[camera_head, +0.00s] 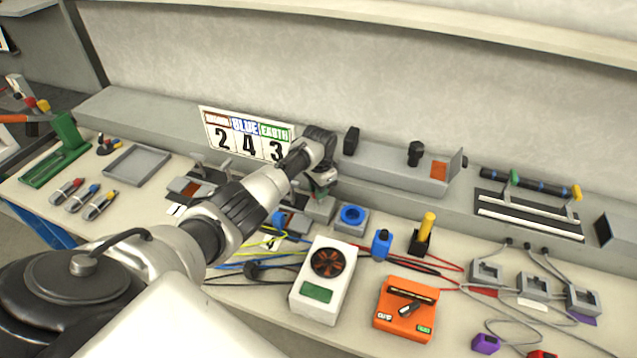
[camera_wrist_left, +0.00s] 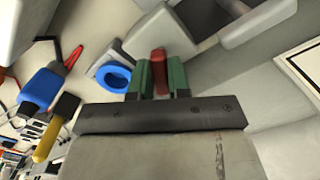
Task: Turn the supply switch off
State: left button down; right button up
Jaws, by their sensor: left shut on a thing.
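My left gripper (camera_head: 322,192) reaches over the bench to a small grey block (camera_head: 320,209) below the wall ledge. In the left wrist view its green fingers (camera_wrist_left: 159,78) are shut on a red lever (camera_wrist_left: 158,62), which stands out from the grey block (camera_wrist_left: 176,40). I take this lever to be the supply switch, but no label on it can be read. In the head view the lever is hidden by my gripper. My right gripper is not in view.
A grey block with a blue ring (camera_head: 352,215) sits close right of the gripper. A white fan unit (camera_head: 323,280), an orange box (camera_head: 405,308) and a yellow-handled tool (camera_head: 427,223) stand in front. Loose cables (camera_head: 262,268) cross the bench. A number board (camera_head: 247,134) stands behind.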

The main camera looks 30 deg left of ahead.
pick_arm(q)
jog(key=n, duration=0.2)
jog(key=n+p, duration=0.1)
jog(key=shift+d+r+n+p, duration=0.15)
jog(key=shift+n+p, duration=0.15)
jog(key=shift+n, duration=0.1)
jog(key=shift+n+p, duration=0.5)
jog(key=shift+n, duration=1.1)
jog(key=c, duration=1.1)
grip_release()
jog(key=shift+r, duration=0.3)
notch_tip(320, 180, up, 10)
